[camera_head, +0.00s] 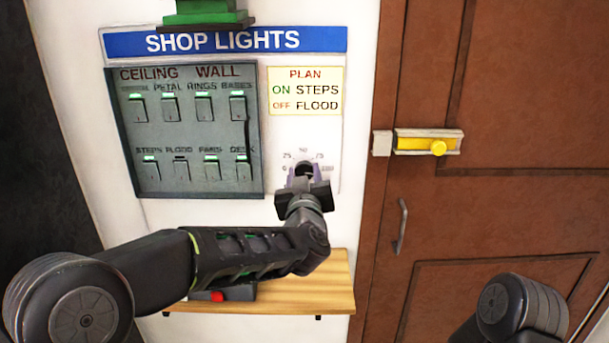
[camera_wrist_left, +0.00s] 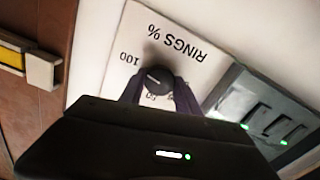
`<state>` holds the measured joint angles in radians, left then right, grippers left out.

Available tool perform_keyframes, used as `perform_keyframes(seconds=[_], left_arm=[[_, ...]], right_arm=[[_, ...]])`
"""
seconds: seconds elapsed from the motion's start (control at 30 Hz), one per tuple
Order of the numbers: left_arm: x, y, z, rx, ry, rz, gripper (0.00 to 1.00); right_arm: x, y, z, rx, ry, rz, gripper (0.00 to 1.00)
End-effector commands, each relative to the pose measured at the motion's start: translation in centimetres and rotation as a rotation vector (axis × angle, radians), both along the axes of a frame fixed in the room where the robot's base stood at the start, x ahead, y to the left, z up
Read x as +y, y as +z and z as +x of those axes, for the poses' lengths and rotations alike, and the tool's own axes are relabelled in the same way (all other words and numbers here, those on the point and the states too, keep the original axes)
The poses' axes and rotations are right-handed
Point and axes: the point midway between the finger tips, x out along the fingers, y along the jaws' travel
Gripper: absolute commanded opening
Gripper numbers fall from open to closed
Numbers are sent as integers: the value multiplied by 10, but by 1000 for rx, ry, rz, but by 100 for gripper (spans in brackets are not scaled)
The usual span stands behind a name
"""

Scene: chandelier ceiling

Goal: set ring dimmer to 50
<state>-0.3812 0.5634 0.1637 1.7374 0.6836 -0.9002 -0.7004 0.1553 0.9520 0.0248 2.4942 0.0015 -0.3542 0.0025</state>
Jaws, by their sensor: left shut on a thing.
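The ring dimmer is a dark round knob on a white plate (camera_head: 322,150), under the yellow plan card. My right gripper is out of view.
A grey switch panel (camera_head: 188,190) with two rows of switches is left of the dimmer. Below is a wooden shelf (camera_head: 320,285) with a red-topped item (camera_head: 217,296). A brown door (camera_head: 480,220) with a yellow latch (camera_head: 425,143) and a handle (camera_head: 401,227) stands right.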

Motion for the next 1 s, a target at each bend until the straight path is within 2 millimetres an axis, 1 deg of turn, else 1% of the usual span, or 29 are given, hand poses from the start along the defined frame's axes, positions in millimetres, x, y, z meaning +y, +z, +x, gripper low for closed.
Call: perform_keyframes(seconds=[0.27,0.47,0.67,1.0], left_arm=[[0,-1,0,-1,0,-35,0],[0,-3,0,-1,1,-119,0],[0,-4,0,-1,-1,-261,0],[0,-5,0,-1,0,-574,0]], right_arm=[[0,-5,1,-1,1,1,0],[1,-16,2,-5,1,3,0],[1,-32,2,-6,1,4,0],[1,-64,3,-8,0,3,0]])
